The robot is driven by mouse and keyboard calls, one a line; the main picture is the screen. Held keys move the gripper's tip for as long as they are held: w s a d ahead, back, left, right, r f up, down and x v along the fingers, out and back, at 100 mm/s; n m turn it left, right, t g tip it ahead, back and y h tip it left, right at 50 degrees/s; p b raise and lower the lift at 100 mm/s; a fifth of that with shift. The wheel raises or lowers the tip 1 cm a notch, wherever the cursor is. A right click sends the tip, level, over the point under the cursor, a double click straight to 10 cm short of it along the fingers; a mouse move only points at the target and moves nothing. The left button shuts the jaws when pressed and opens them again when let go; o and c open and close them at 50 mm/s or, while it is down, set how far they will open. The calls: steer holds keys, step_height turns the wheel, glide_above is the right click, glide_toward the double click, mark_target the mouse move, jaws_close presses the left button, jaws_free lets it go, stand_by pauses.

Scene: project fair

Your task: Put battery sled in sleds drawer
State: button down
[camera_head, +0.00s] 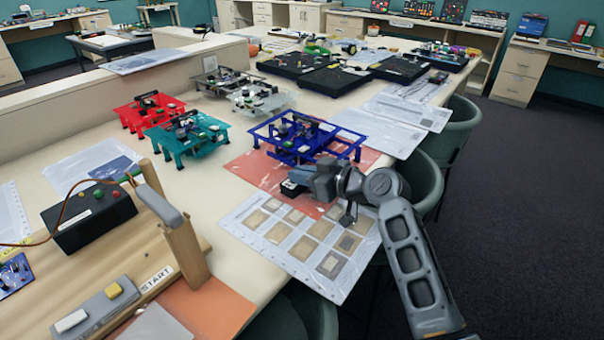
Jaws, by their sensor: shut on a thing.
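My gripper (303,179) is at the end of my arm, low over the table near the front edge of the blue frame (343,150). It is shut on a small dark block with a pale face, apparently the battery sled (289,187). The fingers hide part of it, and I cannot tell whether it touches the orange sheet below. No drawer can be made out as the sleds drawer; white drawer cabinets (519,87) stand in the background, their labels too small to read.
A teal frame (186,137) and a red frame (150,112) stand left of the blue one. Black trays (336,80) lie further back. A wooden START rig (150,262) is at front left. A sheet of printed squares (300,240) lies below my arm. Chairs (420,180) line the right edge.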

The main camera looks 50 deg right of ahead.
steer(key=shift+f, duration=0.1)
steer(key=c, duration=1.6)
jaws_free()
steer(key=shift+f, duration=0.1)
steer(key=shift+c, duration=0.2)
steer(key=o, duration=0.5)
steer(key=shift+r, duration=0.3)
steer(key=b+v, duration=0.1)
steer(key=v, duration=1.1)
steer(key=shift+a+f+b, duration=0.15)
steer(key=shift+b, duration=0.25)
